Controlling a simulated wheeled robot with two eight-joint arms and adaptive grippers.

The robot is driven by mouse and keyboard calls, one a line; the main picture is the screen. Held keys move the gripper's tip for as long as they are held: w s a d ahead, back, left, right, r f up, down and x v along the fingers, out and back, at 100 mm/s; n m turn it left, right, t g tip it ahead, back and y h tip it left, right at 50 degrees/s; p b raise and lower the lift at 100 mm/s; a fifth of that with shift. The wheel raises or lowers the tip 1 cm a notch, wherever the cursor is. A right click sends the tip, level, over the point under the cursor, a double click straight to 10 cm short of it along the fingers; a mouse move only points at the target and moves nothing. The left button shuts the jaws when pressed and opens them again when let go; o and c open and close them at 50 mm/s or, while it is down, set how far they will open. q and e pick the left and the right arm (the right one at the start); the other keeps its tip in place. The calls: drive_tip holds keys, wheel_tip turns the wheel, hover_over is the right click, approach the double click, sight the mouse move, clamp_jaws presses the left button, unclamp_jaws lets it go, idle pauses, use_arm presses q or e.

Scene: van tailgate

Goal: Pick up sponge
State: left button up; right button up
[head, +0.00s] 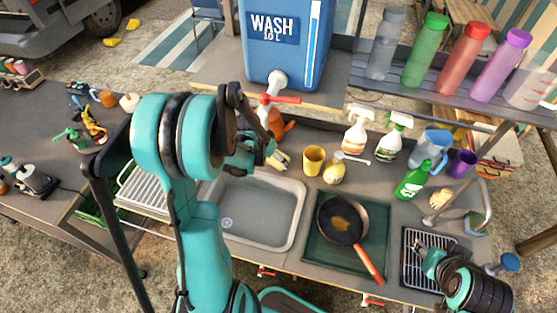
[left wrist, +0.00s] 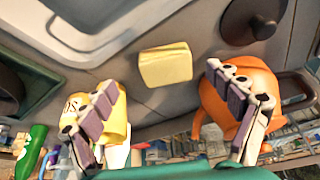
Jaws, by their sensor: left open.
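The sponge (left wrist: 165,66) is a pale yellow block lying on the grey counter by the sink in the left wrist view. My left gripper (left wrist: 168,112) is open, its two fingers apart on either side below the sponge in that picture, with nothing between them. In the head view my left gripper (head: 262,152) is over the back edge of the sink, and its arm hides part of the counter. My right gripper (head: 428,262) is low at the right, over a black rack; its fingers are too unclear to read.
An orange object (left wrist: 228,92) stands close by the right finger in the left wrist view, and a yellow container (left wrist: 118,118) by the left finger. The sink (head: 262,208), a yellow cup (head: 314,160), spray bottles (head: 357,132) and a pan (head: 341,218) surround the spot.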

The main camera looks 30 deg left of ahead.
sight(275, 161)
use_arm(q)
drive_tip(key=x, duration=0.2)
drive_tip(key=a+b+x, duration=0.1)
drive_tip(key=x, duration=0.1)
drive_tip(key=shift+f, duration=0.2)
drive_tip(key=shift+w+d+f, duration=0.1)
drive_tip(key=shift+w+f, duration=0.05)
drive_tip(key=shift+f, duration=0.2)
drive_tip(key=c, duration=0.8)
drive_tip(key=shift+c, duration=0.3)
drive_tip(key=shift+d+r, duration=0.1)
drive_tip(key=shift+r, duration=0.1)
